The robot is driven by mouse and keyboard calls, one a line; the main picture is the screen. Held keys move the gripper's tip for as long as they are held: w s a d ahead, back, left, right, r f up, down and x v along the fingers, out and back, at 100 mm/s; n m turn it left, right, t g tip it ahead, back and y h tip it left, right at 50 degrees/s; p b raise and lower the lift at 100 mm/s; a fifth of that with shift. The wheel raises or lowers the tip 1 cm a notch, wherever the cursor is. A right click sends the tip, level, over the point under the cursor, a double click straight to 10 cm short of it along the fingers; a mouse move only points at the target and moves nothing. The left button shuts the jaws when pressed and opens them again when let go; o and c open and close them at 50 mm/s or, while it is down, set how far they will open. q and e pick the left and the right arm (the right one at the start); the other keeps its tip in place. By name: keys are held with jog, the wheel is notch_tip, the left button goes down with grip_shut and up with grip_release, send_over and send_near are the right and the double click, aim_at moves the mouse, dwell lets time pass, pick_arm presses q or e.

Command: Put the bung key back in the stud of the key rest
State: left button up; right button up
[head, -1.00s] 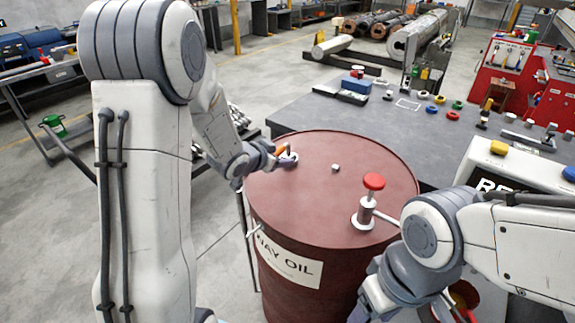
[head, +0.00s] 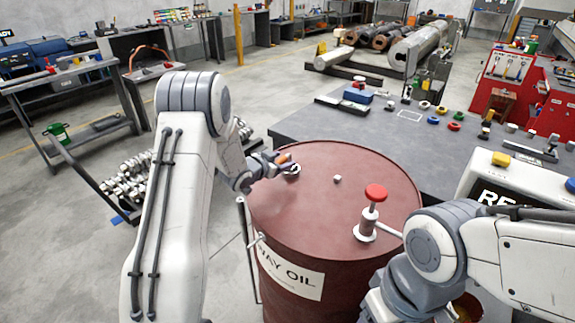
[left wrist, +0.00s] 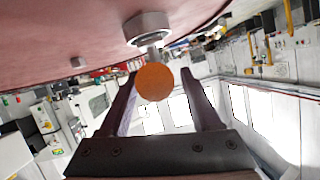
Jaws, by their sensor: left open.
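The bung key's orange end (head: 284,158) shows at the left of the red-brown barrel's top (head: 330,215). In the left wrist view the round orange end (left wrist: 154,82) faces the camera, with a thin metal shank behind it leading to a hexagonal metal fitting (left wrist: 148,28) at the barrel top. My left gripper (head: 274,164) is at the barrel's left rim. In the left wrist view its two fingers (left wrist: 160,88) stand apart on either side of the key. I cannot tell which thing is the key rest. My right gripper (head: 383,303) is mostly hidden below its arm.
A pump with a red knob (head: 376,193) stands on the barrel's right side. A small grey plug (head: 337,179) sits mid-top. Behind is a dark bench (head: 315,123) with coloured rings and boxes. A rack of metal parts (head: 130,187) stands left on open floor.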

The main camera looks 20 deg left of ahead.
pick_arm(q)
jog(key=shift+w+d+f, duration=0.15)
jog(key=shift+w+f, duration=0.1)
jog(key=shift+w, duration=0.2)
grip_shut()
dwell(1.1)
jog(key=shift+r, duration=0.1)
